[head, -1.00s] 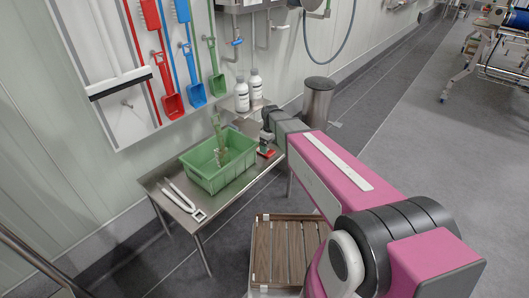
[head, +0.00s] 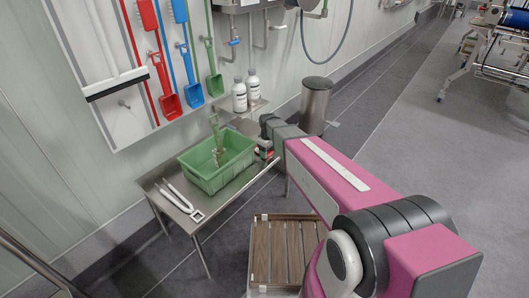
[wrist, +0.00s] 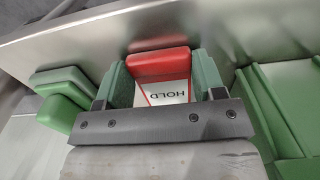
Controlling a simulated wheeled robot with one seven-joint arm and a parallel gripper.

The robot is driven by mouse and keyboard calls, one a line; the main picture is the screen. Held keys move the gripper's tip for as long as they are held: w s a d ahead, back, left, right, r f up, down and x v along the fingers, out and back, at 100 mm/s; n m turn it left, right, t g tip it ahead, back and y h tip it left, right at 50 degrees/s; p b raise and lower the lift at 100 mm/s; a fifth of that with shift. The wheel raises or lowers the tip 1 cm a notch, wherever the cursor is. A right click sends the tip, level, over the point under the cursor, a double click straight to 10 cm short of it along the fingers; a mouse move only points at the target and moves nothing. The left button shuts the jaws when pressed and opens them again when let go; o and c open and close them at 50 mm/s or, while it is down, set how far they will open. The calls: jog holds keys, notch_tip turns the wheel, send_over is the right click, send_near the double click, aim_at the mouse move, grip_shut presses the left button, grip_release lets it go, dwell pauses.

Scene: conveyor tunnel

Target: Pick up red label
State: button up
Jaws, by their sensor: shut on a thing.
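The red label (wrist: 160,62) is a small block with a red top and a white face reading "HOLD", seen upside down in the wrist view. My gripper (wrist: 162,80) has a green-padded finger on each side of it and is shut on it. In the head view my gripper (head: 264,147) is at the right end of the steel table, just right of the green crate. Only a bit of red shows beneath it there. Whether the label touches the table is hard to tell.
The green crate (head: 204,174) holds a greenish upright item. White bottles (head: 240,96) stand on a shelf behind. Green blocks (wrist: 62,80) lie left of my gripper in the wrist view.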

notch_tip(320, 180, up, 10)
dwell(0.6)
jog(key=shift+o, duration=0.5)
jog(key=c, duration=0.5)
